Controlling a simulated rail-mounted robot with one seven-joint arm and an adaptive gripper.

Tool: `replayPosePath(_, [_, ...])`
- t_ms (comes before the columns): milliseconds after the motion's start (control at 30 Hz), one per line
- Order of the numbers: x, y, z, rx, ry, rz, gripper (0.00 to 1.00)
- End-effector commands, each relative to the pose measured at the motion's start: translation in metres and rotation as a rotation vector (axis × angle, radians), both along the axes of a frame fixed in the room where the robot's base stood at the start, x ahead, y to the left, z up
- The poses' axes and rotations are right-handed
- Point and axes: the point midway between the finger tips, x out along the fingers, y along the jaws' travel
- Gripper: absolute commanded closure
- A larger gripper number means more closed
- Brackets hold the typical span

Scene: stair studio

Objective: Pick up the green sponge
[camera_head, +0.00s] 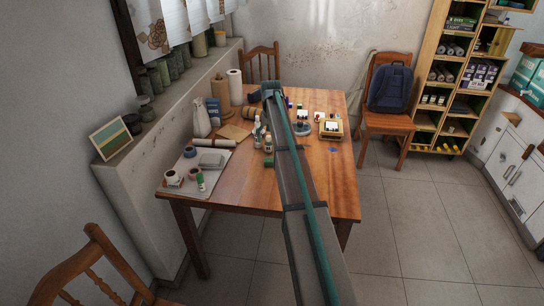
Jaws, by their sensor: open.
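A small green piece (268,162) lies on the wooden table (245,190), just left of my arm and beside small bottles. It may be the green sponge, but it is too small to tell. My arm reaches from the bottom of the view over the table and covers part of its middle. I cannot make out my gripper's fingers; they seem hidden behind the arm.
A grey mat (217,172) with cups stands at the table's left. A framed box (331,130) sits right of my arm. The table's front right is clear. Chairs (388,122) stand around.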

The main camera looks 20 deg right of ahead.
Motion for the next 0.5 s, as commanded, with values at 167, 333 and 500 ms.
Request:
replayPosePath(167, [-0.001,0.001,-0.012,0.000,0.001,0.000,0.12])
replayPosePath(333, [0.000,0.001,-0.036,0.001,0.002,0.001,0.12])
replayPosePath(500, [0.000,0.001,-0.054,0.000,0.000,0.000,0.12])
